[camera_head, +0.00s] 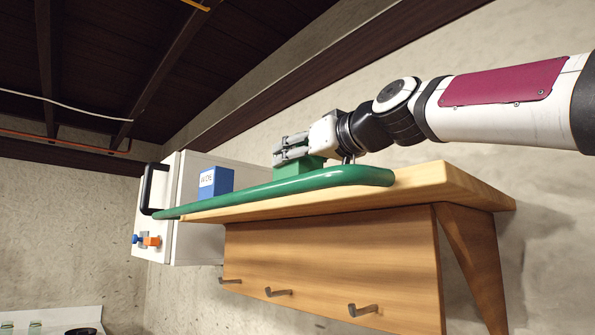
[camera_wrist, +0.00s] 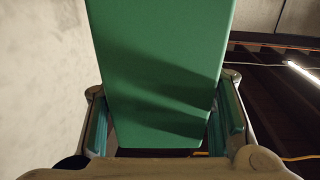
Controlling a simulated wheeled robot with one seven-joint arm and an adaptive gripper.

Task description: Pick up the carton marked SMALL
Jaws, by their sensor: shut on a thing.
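A green carton (camera_head: 308,167) is between the jaws of my gripper (camera_head: 280,152) at the wall shelf. In the wrist view the green carton (camera_wrist: 160,70) fills the middle, with a finger (camera_wrist: 164,128) of my gripper at each side. The jaws are shut on it. No marking shows on its visible faces, so I cannot read whether it says SMALL. Its lower part is hidden behind the green rail in the head view, and I cannot tell whether it touches the shelf. A blue carton (camera_head: 218,183) stands to the left, with a white label that seems to read WIDE.
The wooden shelf (camera_head: 440,183) has a thick green rail (camera_head: 345,177) along its front edge and several hooks (camera_head: 365,310) below. A white cabinet (camera_head: 170,240) with a black handle (camera_head: 148,190) stands at the shelf's left end. Space above the shelf looks clear.

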